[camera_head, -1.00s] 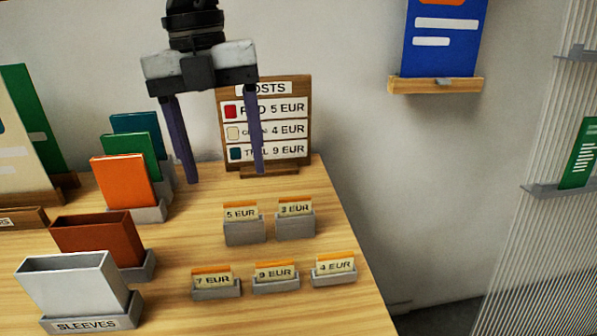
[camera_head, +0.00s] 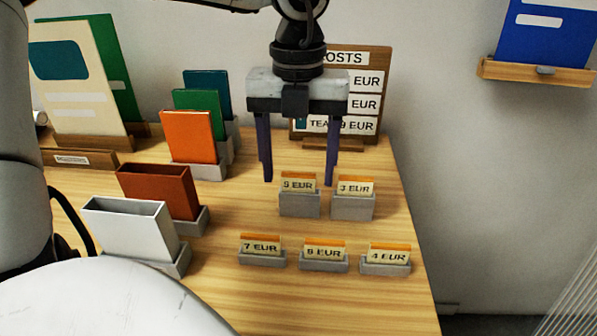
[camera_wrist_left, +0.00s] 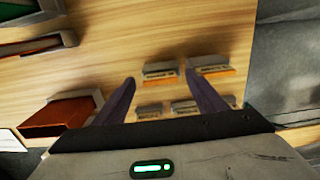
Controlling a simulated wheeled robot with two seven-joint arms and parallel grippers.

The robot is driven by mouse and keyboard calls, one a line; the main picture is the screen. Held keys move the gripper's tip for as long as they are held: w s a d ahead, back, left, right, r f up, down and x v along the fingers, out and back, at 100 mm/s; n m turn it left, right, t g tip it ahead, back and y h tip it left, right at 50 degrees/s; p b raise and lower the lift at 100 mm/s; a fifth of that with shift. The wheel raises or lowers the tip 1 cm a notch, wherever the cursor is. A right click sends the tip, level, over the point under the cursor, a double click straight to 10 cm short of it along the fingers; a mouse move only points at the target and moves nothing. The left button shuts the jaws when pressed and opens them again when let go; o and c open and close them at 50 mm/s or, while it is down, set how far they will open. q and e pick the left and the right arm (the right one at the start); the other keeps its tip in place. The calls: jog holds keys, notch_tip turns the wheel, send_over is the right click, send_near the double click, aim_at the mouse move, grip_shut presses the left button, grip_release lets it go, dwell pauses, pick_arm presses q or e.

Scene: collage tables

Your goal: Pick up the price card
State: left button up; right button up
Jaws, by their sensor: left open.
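Several price cards with orange top edges stand in grey holders. The back pair are the 5 EUR card (camera_head: 298,185) and 3 EUR card (camera_head: 355,187). In front are the 7 EUR card (camera_head: 260,248), a middle card (camera_head: 324,253) with a blurred number, and the 4 EUR card (camera_head: 388,256). My left gripper (camera_head: 299,182) is open and empty, pointing down, its fingers on either side of the 5 EUR card in the head view. In the left wrist view the back-left card (camera_wrist_left: 160,74) shows between the fingertips (camera_wrist_left: 161,79); their height above it is unclear. My right gripper is not in view.
A costs board (camera_head: 363,125) stands behind the gripper. Orange (camera_head: 188,136), green and teal books stand left, with a brown sleeve (camera_head: 160,188) and white sleeve (camera_head: 130,228) in front. The table's right edge is just beyond the cards. A wall shelf (camera_head: 535,72) hangs upper right.

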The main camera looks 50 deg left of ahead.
pick_arm(q)
jog(key=shift+f, duration=0.1)
jog(key=shift+c, duration=0.5)
jog(key=c, duration=1)
